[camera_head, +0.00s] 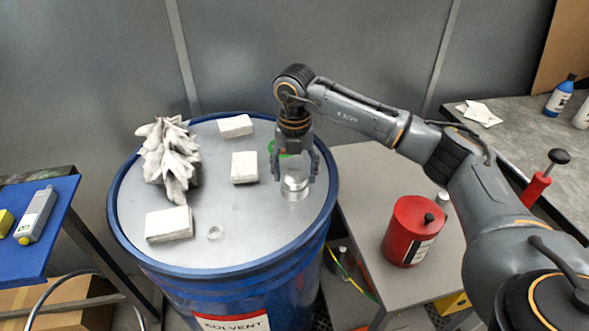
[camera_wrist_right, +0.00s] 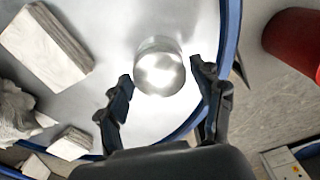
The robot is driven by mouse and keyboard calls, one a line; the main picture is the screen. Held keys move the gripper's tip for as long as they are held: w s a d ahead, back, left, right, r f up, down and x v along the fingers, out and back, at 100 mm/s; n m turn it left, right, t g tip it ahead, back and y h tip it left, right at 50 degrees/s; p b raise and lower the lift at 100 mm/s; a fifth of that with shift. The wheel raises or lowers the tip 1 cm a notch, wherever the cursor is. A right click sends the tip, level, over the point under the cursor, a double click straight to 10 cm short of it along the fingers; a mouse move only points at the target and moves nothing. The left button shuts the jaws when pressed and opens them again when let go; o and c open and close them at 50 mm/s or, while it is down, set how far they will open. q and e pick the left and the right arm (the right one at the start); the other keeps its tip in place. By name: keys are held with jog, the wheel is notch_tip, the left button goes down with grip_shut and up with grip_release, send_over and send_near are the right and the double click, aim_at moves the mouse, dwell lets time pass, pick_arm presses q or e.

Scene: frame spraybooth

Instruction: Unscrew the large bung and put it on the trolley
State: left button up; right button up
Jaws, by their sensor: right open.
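The large bung (camera_head: 295,187) is a shiny silver cap on the grey lid of a blue drum (camera_head: 128,218), near the lid's right side. In the right wrist view the bung (camera_wrist_right: 159,66) is a bright round metal cylinder just beyond the fingertips. My right gripper (camera_head: 296,172) is open, pointing down with its fingers around and above the bung. In the wrist view the fingers (camera_wrist_right: 160,80) stand apart with no visible contact on it. The trolley (camera_head: 365,165) is the grey-topped table right of the drum. My left gripper is not in view.
On the drum lid lie several whitish blocks (camera_head: 168,224), a pile of pale gloves or rags (camera_head: 168,155) and a small ring (camera_head: 216,232). A red can (camera_head: 412,231) stands on the trolley; its top is bare towards the back left. A workbench (camera_head: 520,125) is at right.

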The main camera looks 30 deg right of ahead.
jog(key=m+p, duration=0.1)
jog(key=m, duration=0.3)
jog(key=shift+r, duration=0.1)
jog(key=shift+m, duration=1)
jog(key=c, duration=0.8)
jog(key=shift+o, duration=0.2)
jog(key=shift+f+n, duration=0.2)
jog(key=shift+n, duration=0.7)
jog(key=n, duration=0.3)
jog(key=shift+r+b, duration=0.1)
jog(key=shift+b, duration=0.3)
jog(key=shift+n, duration=0.4)
jog(key=n+b, duration=0.1)
jog(key=n, duration=0.2)
jog(key=shift+n, duration=0.4)
